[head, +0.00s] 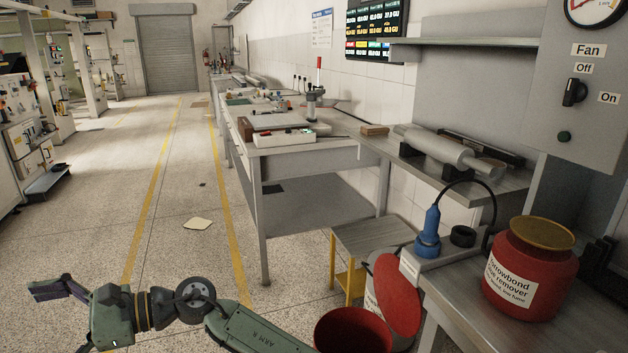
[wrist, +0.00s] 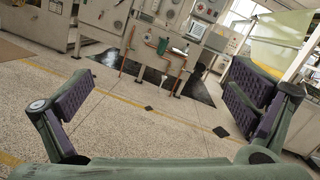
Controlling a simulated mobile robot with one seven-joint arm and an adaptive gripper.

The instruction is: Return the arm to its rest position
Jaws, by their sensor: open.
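My green arm reaches in from the bottom of the head view, bent low over the floor. My gripper (head: 58,290) is at the lower left of the head view, pointing left. In the wrist view my gripper (wrist: 160,105) shows two purple-padded fingers spread wide apart, with nothing between them. Only floor and distant machines lie beyond the fingers. The gripper touches nothing that I can see.
A red tub (head: 532,270) with a tan lid and a blue tool (head: 430,232) stand on the right bench. Below are an open red bin (head: 352,332) and a yellow-legged stool (head: 372,238). A paper scrap (head: 198,224) lies on the floor. The aisle at left is clear.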

